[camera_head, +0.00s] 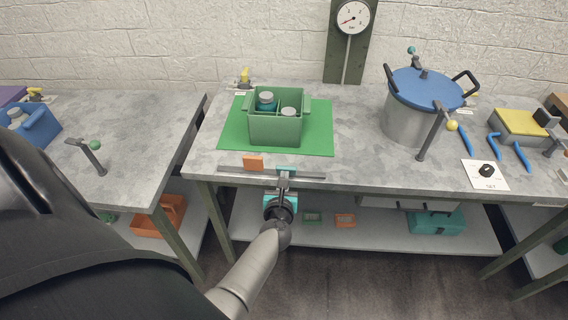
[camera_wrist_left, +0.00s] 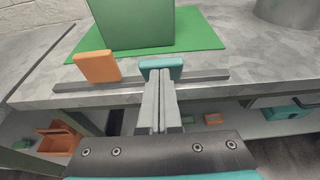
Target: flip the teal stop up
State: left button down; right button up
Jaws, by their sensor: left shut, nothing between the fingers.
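The teal stop (camera_head: 286,170) is a small block on a grey metal rail (camera_head: 228,171) along the table's front edge. In the left wrist view the teal stop (camera_wrist_left: 161,66) lies just beyond my fingertips, which overlap its lower front edge; I cannot tell whether they touch. An orange stop (camera_head: 253,161) sits on the same rail to its left and also shows in the left wrist view (camera_wrist_left: 97,66), standing taller. My left gripper (camera_head: 284,182) is shut and empty, in front of the rail. My right gripper is not in view.
A green divided crate (camera_head: 275,130) with bottles stands on a green mat (camera_head: 318,140) behind the rail. A large pot with a blue lid (camera_head: 425,88) stands to the right. Orange (camera_head: 160,222) and teal (camera_head: 436,222) boxes rest on the lower shelf.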

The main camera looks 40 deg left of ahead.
pick_arm(q)
jog(key=shift+w+a+r, duration=0.2)
jog(key=shift+w+r, duration=0.15)
jog(key=shift+r, duration=0.05)
jog(key=p+v, duration=0.2)
jog(key=v, duration=0.5)
jog(key=shift+s+d, duration=0.15)
jog(key=shift+s, duration=0.05)
dwell(0.4)
